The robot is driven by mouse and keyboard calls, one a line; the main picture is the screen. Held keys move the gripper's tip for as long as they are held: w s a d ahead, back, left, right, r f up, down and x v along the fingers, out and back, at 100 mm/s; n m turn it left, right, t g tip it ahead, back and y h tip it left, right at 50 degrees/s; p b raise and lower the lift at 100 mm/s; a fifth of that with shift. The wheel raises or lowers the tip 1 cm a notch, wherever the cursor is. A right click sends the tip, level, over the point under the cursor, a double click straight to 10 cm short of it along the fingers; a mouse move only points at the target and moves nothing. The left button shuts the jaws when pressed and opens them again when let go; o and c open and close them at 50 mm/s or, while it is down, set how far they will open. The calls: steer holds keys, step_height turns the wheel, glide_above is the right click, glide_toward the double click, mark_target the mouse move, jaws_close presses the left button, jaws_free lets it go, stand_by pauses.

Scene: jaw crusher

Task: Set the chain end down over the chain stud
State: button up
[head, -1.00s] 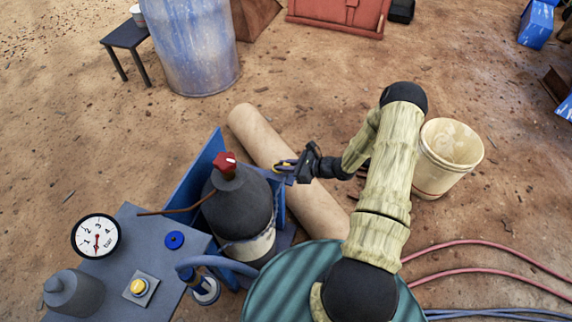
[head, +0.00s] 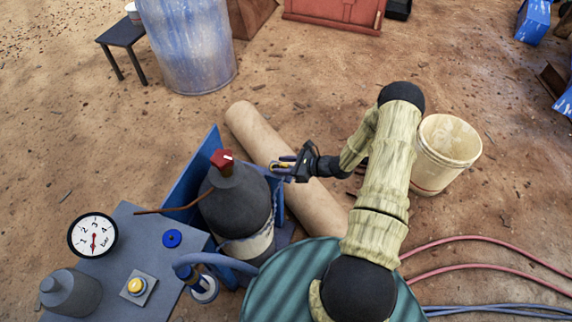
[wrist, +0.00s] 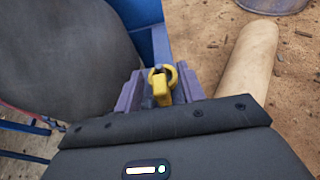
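The yellow chain end (wrist: 161,86), a small ring with a tab, shows between my fingertips in the wrist view. A small dark upright piece, perhaps the chain stud, shows at the ring's opening; whether the ring sits fully down over it I cannot tell. My gripper (head: 284,166) is beside the dark gas cylinder (head: 237,204), at the right edge of its blue stand (head: 193,172). In the wrist view its two purplish fingers (wrist: 160,90) stand apart on either side of the yellow piece, with narrow gaps. The rest of the chain is hidden.
A tan pipe (head: 262,137) lies on the ground just beyond my gripper. A cream bucket (head: 445,150) stands to the right of my arm. A grey bench with a gauge (head: 92,235) is at the lower left.

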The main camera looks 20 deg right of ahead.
steer(key=shift+d, duration=0.1)
steer(key=p+v, duration=0.2)
steer(key=v, duration=1.5)
steer(key=shift+s, duration=0.2)
steer(key=shift+d, duration=0.1)
steer(key=s+a+r+n+g+h, duration=0.25)
steer(key=a+r+n+h, duration=0.2)
steer(key=r+n, duration=0.35)
steer(key=s+a+r+n+g+h, duration=0.1)
steer(key=s+a+r+n+h, duration=0.3)
steer(key=r+n, duration=0.4)
steer(key=s+a+r+n+g+h, duration=0.2)
steer(key=s+a+r+n, duration=0.1)
steer(key=a+r+n, duration=0.5)
step_height(320, 180, up, 21)
steer(key=d+n+p, duration=0.1)
steer(key=p, duration=2.1)
steer(key=shift+s+d+r, duration=0.2)
steer(key=shift+d+r, duration=0.05)
